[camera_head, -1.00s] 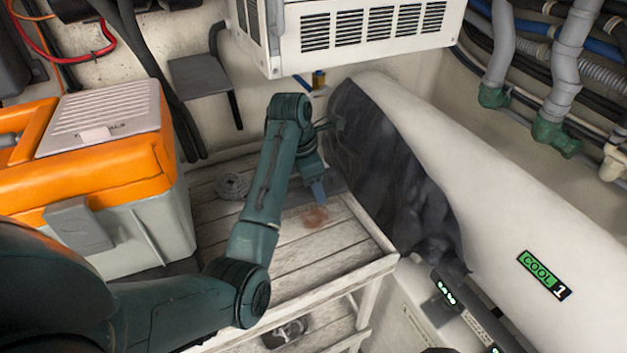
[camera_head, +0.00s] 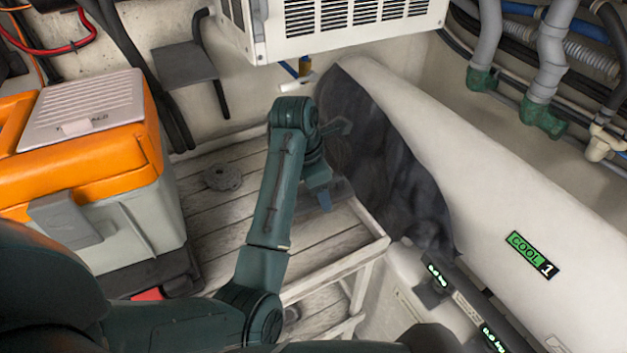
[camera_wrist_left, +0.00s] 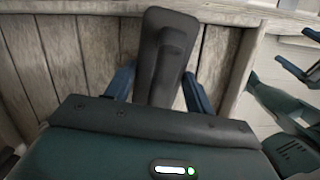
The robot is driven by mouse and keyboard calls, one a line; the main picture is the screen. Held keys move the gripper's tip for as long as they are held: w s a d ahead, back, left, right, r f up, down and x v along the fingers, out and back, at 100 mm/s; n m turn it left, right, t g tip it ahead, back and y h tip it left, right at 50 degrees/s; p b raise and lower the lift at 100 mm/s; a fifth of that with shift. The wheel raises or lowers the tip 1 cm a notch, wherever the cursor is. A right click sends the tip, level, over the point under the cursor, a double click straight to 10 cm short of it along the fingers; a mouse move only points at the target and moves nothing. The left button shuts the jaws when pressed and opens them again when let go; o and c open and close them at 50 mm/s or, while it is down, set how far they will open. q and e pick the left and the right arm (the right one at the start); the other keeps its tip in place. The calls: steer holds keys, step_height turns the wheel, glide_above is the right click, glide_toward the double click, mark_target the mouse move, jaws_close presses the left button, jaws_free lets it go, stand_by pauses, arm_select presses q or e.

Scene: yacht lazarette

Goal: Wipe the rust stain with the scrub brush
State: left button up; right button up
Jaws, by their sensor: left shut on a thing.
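My left gripper (camera_head: 322,196) is over the weathered plank shelf (camera_head: 212,222), near its right end. In the left wrist view its blue fingers (camera_wrist_left: 160,85) are shut on the dark scrub brush (camera_wrist_left: 163,50), which points away from the wrist over the planks. Whether the bristles touch the wood is hidden. No rust stain shows in either view now; my left arm covers part of the planks. My right gripper (camera_wrist_left: 300,55) shows at the right edge of the left wrist view, its blue fingers apart and nothing seen between them.
An orange and grey box (camera_head: 100,180) stands on the left. A white vented unit (camera_head: 340,20) hangs above. A large white curved body (camera_head: 470,150) with a dark covering closes off the right.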

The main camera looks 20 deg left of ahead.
arm_select(q)
steer(key=shift+s+d+f, duration=0.45)
steer(key=shift+s+d, duration=0.25)
steer(key=shift+s, duration=0.1)
steer(key=shift+w+a+f, duration=0.15)
steer(key=shift+w+a, duration=1.2)
steer(key=shift+a, duration=0.25)
steer(key=shift+w+a+f, duration=0.1)
steer(key=shift+w+a, duration=1.2)
steer(key=shift+a, duration=0.25)
steer(key=shift+w+r, duration=0.2)
steer(key=shift+r, duration=0.4)
steer(key=shift+d+r, duration=0.1)
steer(key=shift+r, duration=2.45)
